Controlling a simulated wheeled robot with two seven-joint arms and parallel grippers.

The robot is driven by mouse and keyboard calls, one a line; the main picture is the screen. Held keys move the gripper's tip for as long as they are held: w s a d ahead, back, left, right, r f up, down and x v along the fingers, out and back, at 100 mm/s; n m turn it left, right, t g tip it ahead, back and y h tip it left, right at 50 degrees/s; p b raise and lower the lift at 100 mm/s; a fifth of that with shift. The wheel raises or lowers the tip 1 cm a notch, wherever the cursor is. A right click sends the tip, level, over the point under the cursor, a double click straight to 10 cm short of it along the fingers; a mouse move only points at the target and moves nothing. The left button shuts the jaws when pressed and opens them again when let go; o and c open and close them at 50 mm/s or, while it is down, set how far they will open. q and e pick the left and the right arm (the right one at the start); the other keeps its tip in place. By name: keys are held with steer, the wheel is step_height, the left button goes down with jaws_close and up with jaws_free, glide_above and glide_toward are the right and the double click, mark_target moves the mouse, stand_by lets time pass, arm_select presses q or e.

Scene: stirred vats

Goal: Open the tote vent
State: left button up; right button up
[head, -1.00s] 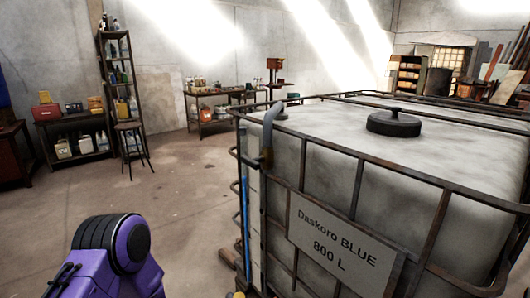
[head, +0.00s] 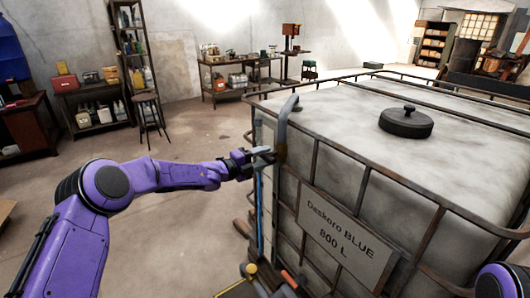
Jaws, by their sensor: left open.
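The tote (head: 330,115) is a large pale grey tank in a rusty metal cage, with a sign (head: 339,239) reading "Daskoro BLUE 800 L". A round black lid with a small knob (head: 405,121) sits on its top and looks seated; I cannot tell whether it is the vent. A grey bent pipe (head: 284,122) rises at the near left corner. My left gripper (head: 262,151) is open at that corner, just left of the pipe, and appears empty. I cannot tell whether it touches the pipe or cage. My right gripper is out of view; only a purple part of my arm shows at lower right.
A blue vertical tube (head: 260,212) runs down the tote's left corner. A yellow knob (head: 251,268) and an orange-tipped item show low in front. Shelves, a stool (head: 148,115) and tables stand far back. The floor left of the tote is open.

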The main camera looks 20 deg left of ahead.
arm_select(q)
steer(key=shift+w+d, duration=0.35)
steer(key=shift+w, duration=0.1)
jaws_close()
